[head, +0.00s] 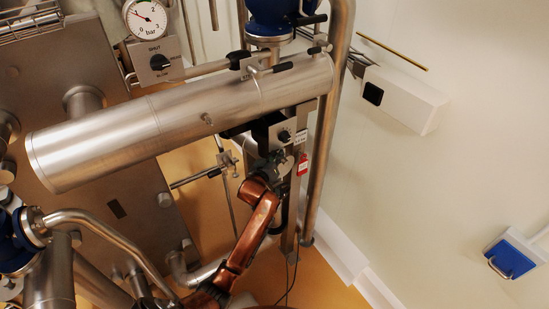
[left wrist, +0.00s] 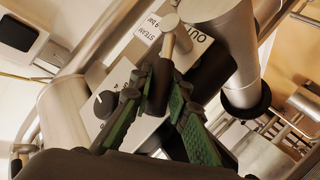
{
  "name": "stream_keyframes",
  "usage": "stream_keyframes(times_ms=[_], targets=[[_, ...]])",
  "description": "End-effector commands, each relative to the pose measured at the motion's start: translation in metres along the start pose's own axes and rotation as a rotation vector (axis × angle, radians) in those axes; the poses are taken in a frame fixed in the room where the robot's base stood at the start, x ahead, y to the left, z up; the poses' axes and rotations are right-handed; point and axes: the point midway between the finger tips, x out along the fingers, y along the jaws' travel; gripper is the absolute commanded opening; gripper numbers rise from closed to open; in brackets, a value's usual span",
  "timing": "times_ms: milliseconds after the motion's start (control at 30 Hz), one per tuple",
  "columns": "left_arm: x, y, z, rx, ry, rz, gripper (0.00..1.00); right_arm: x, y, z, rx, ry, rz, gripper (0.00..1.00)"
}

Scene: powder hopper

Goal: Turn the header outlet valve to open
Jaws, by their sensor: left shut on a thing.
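The header (head: 180,120) is a large steel cylinder slanting across the head view. Under its right part is a grey panel with a black knob (head: 285,135); this knob also shows in the left wrist view (left wrist: 103,104). My left gripper (head: 268,162) is below the header beside that panel. In the left wrist view its green-padded fingers (left wrist: 160,78) are shut on a black-sleeved valve handle (left wrist: 157,92) with a steel stem. A label (left wrist: 192,40) starting "OUT" is behind the handle. The fingers hide part of the panel. My right gripper is not in view.
A pressure gauge (head: 146,18) and a selector box (head: 157,61) stand above the header. A vertical steel pipe (head: 325,130) runs close to the right of the panel. A red tag (head: 303,163) hangs there. A white wall box (head: 400,98) is farther right.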

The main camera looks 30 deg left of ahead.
Motion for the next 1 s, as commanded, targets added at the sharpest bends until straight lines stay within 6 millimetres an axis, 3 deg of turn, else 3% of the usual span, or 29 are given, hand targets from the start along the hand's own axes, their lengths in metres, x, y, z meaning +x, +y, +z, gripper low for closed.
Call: stream_keyframes(times_ms=[433, 467, 700, 1000], targets=[[0.0011, 0.0032, -0.0024, 0.030, -0.027, -0.023, 0.00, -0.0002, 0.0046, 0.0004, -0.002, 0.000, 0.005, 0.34], [0.0011, 0.0033, -0.0024, 0.030, -0.027, -0.023, 0.16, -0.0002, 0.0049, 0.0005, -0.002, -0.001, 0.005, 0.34], [0.0011, 0.0031, -0.0021, 0.029, -0.028, -0.023, 0.33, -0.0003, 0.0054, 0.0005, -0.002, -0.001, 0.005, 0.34], [0.0001, 0.0030, -0.0018, 0.029, -0.028, -0.023, 0.34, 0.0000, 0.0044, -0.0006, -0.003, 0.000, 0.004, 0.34]])
